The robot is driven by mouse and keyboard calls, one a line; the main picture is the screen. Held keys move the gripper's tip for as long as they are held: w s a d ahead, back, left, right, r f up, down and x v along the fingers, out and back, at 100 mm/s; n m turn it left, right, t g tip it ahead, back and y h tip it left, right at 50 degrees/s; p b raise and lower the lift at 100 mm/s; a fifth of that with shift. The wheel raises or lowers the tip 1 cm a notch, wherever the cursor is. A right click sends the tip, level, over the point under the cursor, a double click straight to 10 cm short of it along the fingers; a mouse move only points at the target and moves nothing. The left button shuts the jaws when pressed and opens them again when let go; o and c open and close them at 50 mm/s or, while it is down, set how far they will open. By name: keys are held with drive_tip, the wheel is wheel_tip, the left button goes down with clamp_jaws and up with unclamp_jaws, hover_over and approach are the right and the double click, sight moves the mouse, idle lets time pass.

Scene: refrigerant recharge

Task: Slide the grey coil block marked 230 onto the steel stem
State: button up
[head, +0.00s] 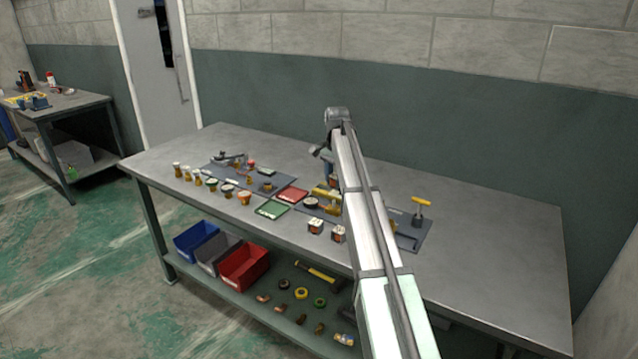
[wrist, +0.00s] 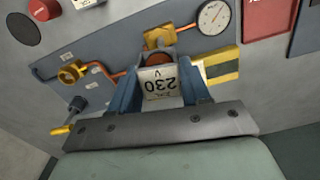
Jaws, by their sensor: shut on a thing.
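The pale grey coil block marked 230 (wrist: 160,84) sits between the two blue-grey fingers of my gripper (wrist: 164,78) in the wrist view. The gripper is shut on it, and the number reads upside down. A brass valve body (wrist: 158,37) with copper pipes at both sides lies just beyond the block's far edge. I cannot make out the steel stem; the block or the fingers may hide it. Whether the block touches the brass body cannot be told. In the head view my arm hides the held block.
A brass valve (wrist: 70,75) and a yellow-handled tool (wrist: 62,130) are left. Two small blocks (head: 315,226) (head: 338,234) stand near the bench's front edge. The bench's right end (head: 500,235) is clear.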

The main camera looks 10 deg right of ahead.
sight(334, 187)
drive_tip(key=shift+a+n, duration=0.15)
drive_tip(key=shift+n, duration=0.35)
drive_tip(key=shift+f, duration=0.15)
drive_tip(key=shift+f, duration=2.05)
drive_tip(key=shift+f, duration=1.85)
drive_tip(key=o, duration=1.1)
drive_tip(key=shift+o, duration=0.3)
drive_tip(key=shift+o, duration=1.3)
